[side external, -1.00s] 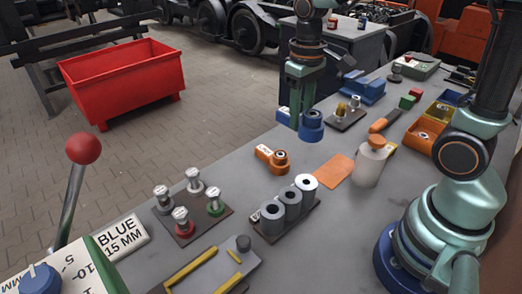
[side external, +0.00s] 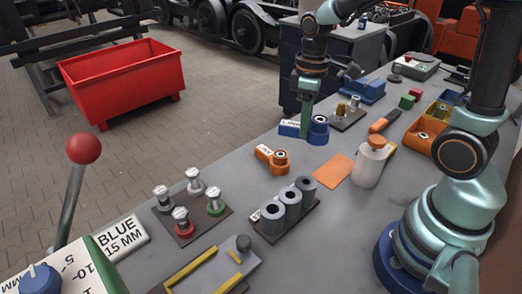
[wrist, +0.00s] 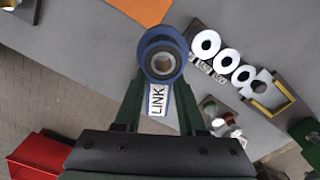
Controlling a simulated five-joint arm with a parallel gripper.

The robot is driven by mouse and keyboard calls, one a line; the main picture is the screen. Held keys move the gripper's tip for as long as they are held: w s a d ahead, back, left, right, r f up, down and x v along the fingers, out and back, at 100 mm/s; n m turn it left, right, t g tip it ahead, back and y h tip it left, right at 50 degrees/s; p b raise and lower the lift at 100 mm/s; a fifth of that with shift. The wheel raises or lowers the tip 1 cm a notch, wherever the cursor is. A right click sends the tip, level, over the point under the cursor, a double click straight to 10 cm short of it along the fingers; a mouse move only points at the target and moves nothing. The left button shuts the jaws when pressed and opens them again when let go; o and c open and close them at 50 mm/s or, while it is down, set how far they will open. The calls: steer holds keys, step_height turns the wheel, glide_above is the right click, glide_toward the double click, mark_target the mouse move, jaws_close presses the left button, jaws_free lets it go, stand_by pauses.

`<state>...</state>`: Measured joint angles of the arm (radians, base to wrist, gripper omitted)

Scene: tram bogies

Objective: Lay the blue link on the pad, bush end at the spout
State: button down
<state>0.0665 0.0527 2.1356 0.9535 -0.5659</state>
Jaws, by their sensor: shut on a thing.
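The blue link (side external: 318,131) has a white label at one end and a round bush with a metal centre at the other. My gripper (side external: 305,124) is shut on it, over the grey bench. In the wrist view the link (wrist: 160,98) lies between both fingers (wrist: 157,115), its bush end pointing away from my wrist. I cannot tell whether it touches the bench. The flat orange pad (side external: 334,170) lies bare in front of the link, and its edge shows in the wrist view (wrist: 147,10). A white bottle with an orange cap (side external: 371,162) stands beside the pad; I cannot make out its spout.
An orange link (side external: 272,158) lies left of the pad. A rack of grey rollers (side external: 290,205) and a plate of coloured-collar pins (side external: 187,212) stand nearer. An orange-handled tool (side external: 384,121) and a blue block (side external: 362,91) are behind. A red bin (side external: 122,80) stands on the floor.

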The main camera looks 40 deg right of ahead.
mark_target(335, 170)
steer(key=shift+s+d+f+n, duration=0.1)
steer(key=shift+d+f+n, duration=0.7)
steer(key=shift+f+n, duration=1.3)
steer(key=shift+s+d+f+n, duration=0.15)
steer(key=shift+d+f+n, duration=0.6)
steer(key=shift+f+n, duration=1.35)
steer(key=shift+s+d+f+n, duration=0.1)
steer(key=shift+d+f+n, duration=0.7)
steer(key=shift+f+n, duration=1.3)
steer(key=shift+s+d+f, duration=0.15)
steer(key=shift+s+d, duration=0.95)
steer(key=shift+d, duration=0.15)
steer(key=shift+s+d+f, duration=0.1)
steer(key=shift+s+d, duration=1)
steer(key=shift+d, duration=0.15)
steer(key=shift+f, duration=0.3)
steer(key=shift+c, duration=2)
jaws_free()
steer(key=shift+r, duration=0.1)
